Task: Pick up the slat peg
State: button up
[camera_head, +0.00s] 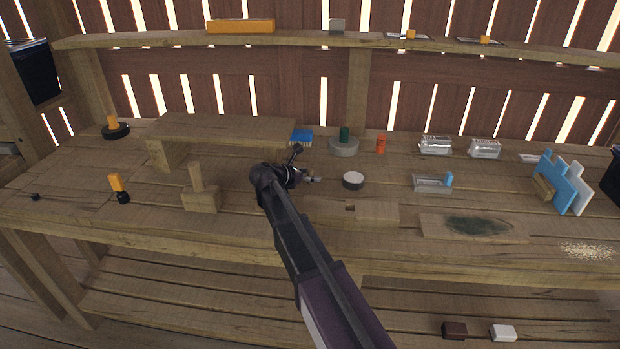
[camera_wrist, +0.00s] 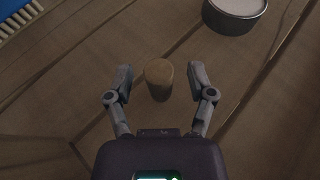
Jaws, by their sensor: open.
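A short brown wooden peg (camera_wrist: 159,76), round-topped and apparently upright, stands between the fingers of my gripper (camera_wrist: 159,84) in the wrist view. I take it to be the slat peg. The fingers are open, one on each side, with a visible gap to the peg on both sides. In the head view my gripper (camera_head: 297,174) is low over the middle of the workbench (camera_head: 240,225). There the peg is too small and too close to the dark fingers to make out clearly.
A blue brush (camera_head: 302,137) lies behind my gripper, and a round white-topped tin (camera_head: 353,180) stands to its right. A wooden block with an upright post (camera_head: 196,178) stands left. A raised wooden shelf (camera_head: 225,128) is behind left. Bare planks surround the peg.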

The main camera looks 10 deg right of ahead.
aim_at(310, 170)
jog(key=shift+c, duration=0.2)
grip_shut()
jog(key=shift+r, duration=0.15)
dwell(0.3)
notch_tip(310, 170, up, 18)
jog(key=p, duration=1.8)
